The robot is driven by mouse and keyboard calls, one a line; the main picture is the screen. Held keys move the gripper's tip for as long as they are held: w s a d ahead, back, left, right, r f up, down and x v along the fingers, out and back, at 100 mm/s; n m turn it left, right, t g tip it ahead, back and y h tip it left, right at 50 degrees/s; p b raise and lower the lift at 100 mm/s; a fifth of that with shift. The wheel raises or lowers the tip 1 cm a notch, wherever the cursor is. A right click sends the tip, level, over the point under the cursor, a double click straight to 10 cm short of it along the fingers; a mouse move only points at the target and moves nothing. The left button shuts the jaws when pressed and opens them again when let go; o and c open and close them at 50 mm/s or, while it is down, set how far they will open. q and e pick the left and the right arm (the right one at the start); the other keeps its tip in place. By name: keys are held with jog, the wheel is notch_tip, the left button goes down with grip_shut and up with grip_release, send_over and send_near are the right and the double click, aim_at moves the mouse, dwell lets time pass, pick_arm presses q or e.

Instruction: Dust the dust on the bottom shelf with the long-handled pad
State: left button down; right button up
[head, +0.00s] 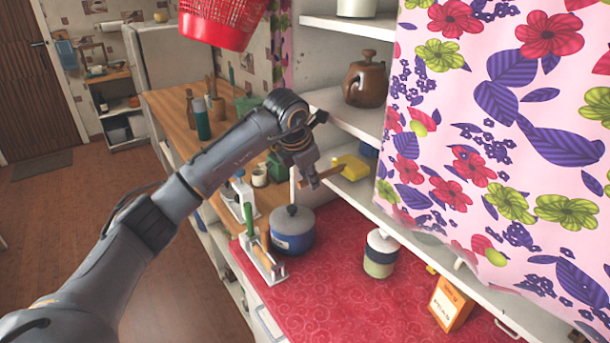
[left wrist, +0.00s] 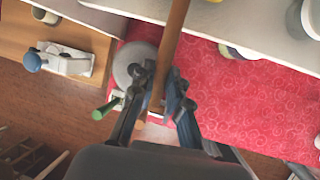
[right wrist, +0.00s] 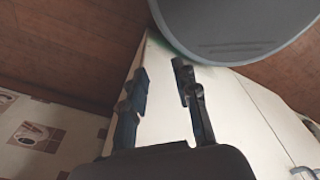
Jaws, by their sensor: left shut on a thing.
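My left gripper (head: 310,178) is in front of the white shelf unit, above the red counter. In the left wrist view, its fingers (left wrist: 160,92) are shut on the brown wooden handle (left wrist: 173,38) of the long-handled pad. The handle runs up out of that view. A yellow block (head: 352,167) by the bottom shelf (head: 362,194), just beyond the gripper, seems to be the pad head. I cannot make out dust; the floral curtain (head: 510,110) hides much of the shelf. My right gripper (right wrist: 160,85) is open and empty, beside a pale counter side.
On the red cloth (head: 335,285) are a blue-grey pot (head: 292,230), a lidded canister (head: 380,254) and an orange box (head: 449,304). A red basket (head: 222,22) hangs above.

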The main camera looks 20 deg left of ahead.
pick_arm(q)
jog(key=shift+s+d, duration=1.1)
jog(key=shift+d, duration=1)
jog(key=shift+w+a+r+b, duration=0.25)
jog(key=shift+w+a, duration=0.35)
jog(key=shift+a, duration=0.4)
jog(key=shift+w+a+r+b, duration=0.1)
jog(key=shift+w+a+r, duration=0.2)
jog(key=shift+w+a, duration=0.5)
jog(key=d, duration=0.1)
jog(key=s+d, duration=0.2)
jog(key=d, duration=0.1)
jog(key=shift+s+r+b, duration=0.25)
jog(key=shift+r+b, duration=0.05)
jog(key=shift+b, duration=0.05)
